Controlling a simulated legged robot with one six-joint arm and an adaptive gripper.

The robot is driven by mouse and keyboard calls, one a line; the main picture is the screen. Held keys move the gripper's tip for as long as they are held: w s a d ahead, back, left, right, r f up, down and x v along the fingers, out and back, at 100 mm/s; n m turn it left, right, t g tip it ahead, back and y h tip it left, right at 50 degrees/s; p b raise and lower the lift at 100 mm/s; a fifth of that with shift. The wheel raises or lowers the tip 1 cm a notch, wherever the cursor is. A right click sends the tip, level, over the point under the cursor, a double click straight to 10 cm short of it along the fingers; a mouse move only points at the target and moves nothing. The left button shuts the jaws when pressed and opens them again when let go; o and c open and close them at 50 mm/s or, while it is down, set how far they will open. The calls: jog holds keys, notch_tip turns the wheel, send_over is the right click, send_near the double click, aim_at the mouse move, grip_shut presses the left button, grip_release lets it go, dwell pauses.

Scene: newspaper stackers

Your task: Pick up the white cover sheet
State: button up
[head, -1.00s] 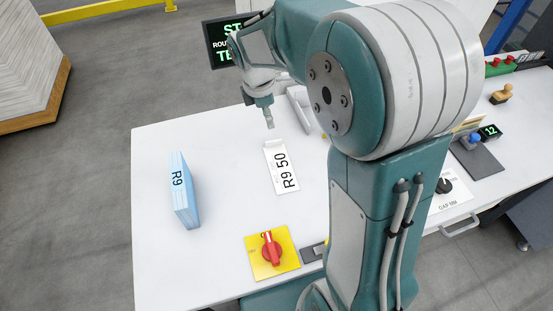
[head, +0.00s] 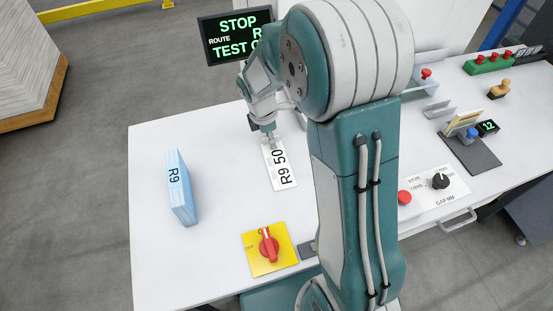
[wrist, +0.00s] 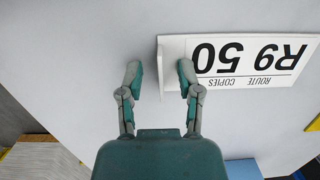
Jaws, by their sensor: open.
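The white cover sheet (head: 280,168) lies flat on the white table and reads "R9 50". In the wrist view the sheet (wrist: 255,75) appears upside down, with the words "ROUTE" and "COPIES" and a raised white edge or tab at its left end. My gripper (wrist: 160,80) is open and empty. Its right finger is at the sheet's tab end, and its left finger is over bare table. In the head view my gripper (head: 269,138) is at the sheet's far end. I cannot tell whether a finger touches the sheet.
A blue bundle marked "R9" (head: 181,188) stands to the left. A red rotary switch on a yellow plate (head: 269,249) is in front. A screen (head: 236,37) reading "STOP" stands behind. A black dial (head: 440,181) and stamp (head: 500,90) are at right.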

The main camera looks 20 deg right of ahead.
aim_at(276, 157)
grip_shut()
notch_tip(276, 157, up, 4)
jog(key=shift+s+f, duration=0.1)
jog(key=shift+f, duration=0.1)
jog(key=s+r, duration=0.9)
jog(key=s, duration=0.5)
jog(key=shift+r, duration=0.25)
